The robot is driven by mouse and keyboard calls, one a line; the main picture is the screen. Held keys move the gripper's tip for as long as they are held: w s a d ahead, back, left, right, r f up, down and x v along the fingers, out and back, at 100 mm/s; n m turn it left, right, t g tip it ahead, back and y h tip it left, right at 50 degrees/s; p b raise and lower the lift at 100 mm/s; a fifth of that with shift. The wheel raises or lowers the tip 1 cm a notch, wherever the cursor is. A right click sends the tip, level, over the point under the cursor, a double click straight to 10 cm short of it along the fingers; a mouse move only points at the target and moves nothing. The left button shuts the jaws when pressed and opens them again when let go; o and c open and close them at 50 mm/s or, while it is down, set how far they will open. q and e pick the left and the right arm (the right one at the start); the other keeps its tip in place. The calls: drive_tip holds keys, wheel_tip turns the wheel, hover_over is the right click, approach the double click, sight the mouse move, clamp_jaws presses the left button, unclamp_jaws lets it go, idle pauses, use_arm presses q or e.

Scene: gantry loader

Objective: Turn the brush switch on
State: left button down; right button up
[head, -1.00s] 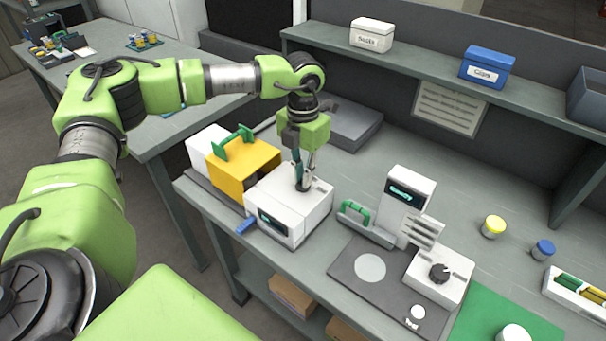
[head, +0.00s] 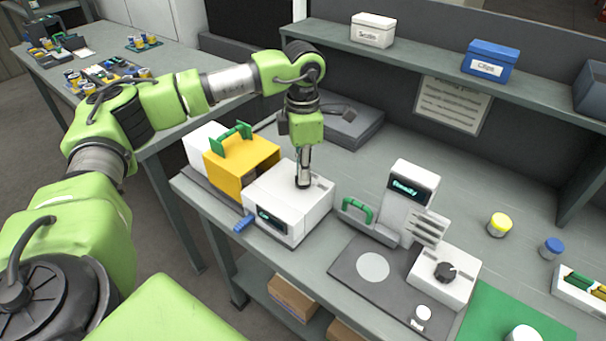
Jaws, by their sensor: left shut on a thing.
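A white box unit (head: 283,219) with a dark lit display stands at the left end of the near bench. My left gripper (head: 303,183) points straight down onto its top. It is shut on a small dark knob there, which the fingers mostly hide. I cannot read a brush label, nor see which way the knob points. My right gripper is not in view.
A yellow cover (head: 236,168) with a green handle stands just left of the white unit. A blue lever (head: 244,223) sticks out in front. To the right is a white display station (head: 411,193) with a green handle beside it (head: 357,209) and a dark dial (head: 445,272).

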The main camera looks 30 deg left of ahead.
use_arm(q)
drive_tip(key=shift+m+b, duration=0.5)
drive_tip(key=shift+m, duration=1.4)
drive_tip(key=shift+r, duration=0.1)
drive_tip(key=c, duration=2.1)
unclamp_jaws()
drive_tip(key=shift+c, duration=0.2)
wheel_tip(320, 180, up, 12)
